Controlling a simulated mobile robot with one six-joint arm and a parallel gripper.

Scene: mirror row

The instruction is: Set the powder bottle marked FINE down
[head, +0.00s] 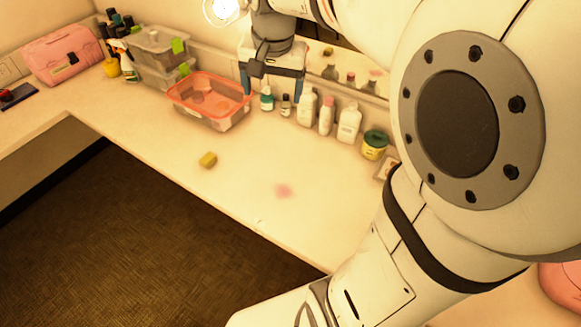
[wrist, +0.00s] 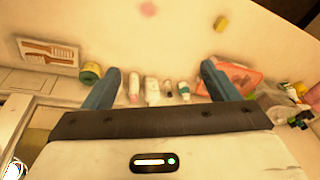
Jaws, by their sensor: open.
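My gripper (head: 272,92) is open and empty, with its two blue fingers apart above the back of the counter. It also shows in the wrist view (wrist: 160,70). A row of bottles stands upright along the mirror: a teal-capped bottle (head: 267,100), a small dark-capped bottle (head: 285,107), a white bottle (head: 307,108), a pink-capped bottle (head: 326,116) and a larger white bottle (head: 349,123). No lettering is readable, so I cannot tell which is the powder bottle marked FINE. Some of the row shows between the fingers in the wrist view, including a white bottle (wrist: 152,92).
A clear bin with an orange rim (head: 208,98) stands left of the row, with clear stacked bins (head: 155,55) beyond. A green-and-yellow tub (head: 375,146) stands at the row's right. A yellow sponge (head: 208,160) and a pink patch (head: 283,191) lie on the otherwise open front counter.

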